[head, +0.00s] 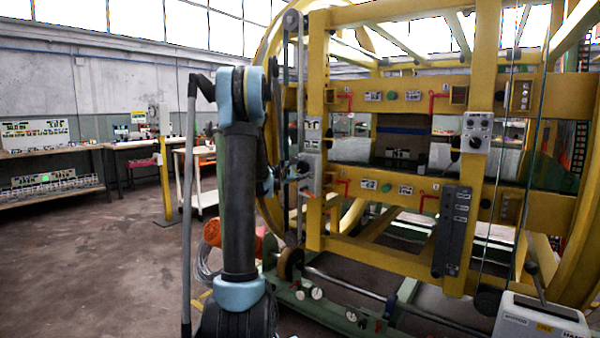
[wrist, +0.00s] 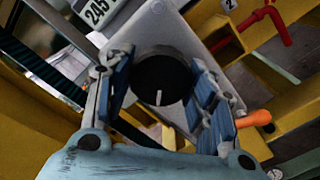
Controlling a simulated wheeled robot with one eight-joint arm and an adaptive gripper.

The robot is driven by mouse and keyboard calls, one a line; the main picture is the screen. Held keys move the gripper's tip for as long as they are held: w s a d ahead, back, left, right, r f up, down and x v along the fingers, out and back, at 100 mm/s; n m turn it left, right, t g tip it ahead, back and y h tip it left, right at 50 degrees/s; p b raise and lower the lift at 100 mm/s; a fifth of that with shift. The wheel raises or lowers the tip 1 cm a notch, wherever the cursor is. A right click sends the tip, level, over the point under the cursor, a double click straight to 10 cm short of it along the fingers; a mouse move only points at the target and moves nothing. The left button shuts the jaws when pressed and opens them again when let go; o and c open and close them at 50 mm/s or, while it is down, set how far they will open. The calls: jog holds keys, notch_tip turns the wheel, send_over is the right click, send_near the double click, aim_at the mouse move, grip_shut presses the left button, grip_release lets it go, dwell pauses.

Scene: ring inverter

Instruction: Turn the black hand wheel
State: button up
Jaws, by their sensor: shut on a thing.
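The black hand wheel (wrist: 162,78) is a dark round disc with a short white mark, on a grey plate (wrist: 150,30) in the wrist view. My gripper (wrist: 163,84) has its blue-padded fingers on either side of the wheel, shut on it. In the head view my gripper (head: 292,174) is at the grey panel (head: 312,160) on the yellow frame's left post. The wheel itself cannot be made out there. The exact finger contact is partly hidden in the wrist view.
An orange handle (wrist: 254,119) sticks out close to the right finger, and a red bent lever (wrist: 270,20) is at the upper right. The large yellow ring frame (head: 395,95) fills the right side. Open floor (head: 90,260) lies to the left.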

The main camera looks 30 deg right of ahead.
dwell(0.4)
jog(key=o, duration=1.1)
jog(key=shift+c, duration=0.2)
jog(key=v, duration=1.2)
jog(key=shift+w+f, duration=0.1)
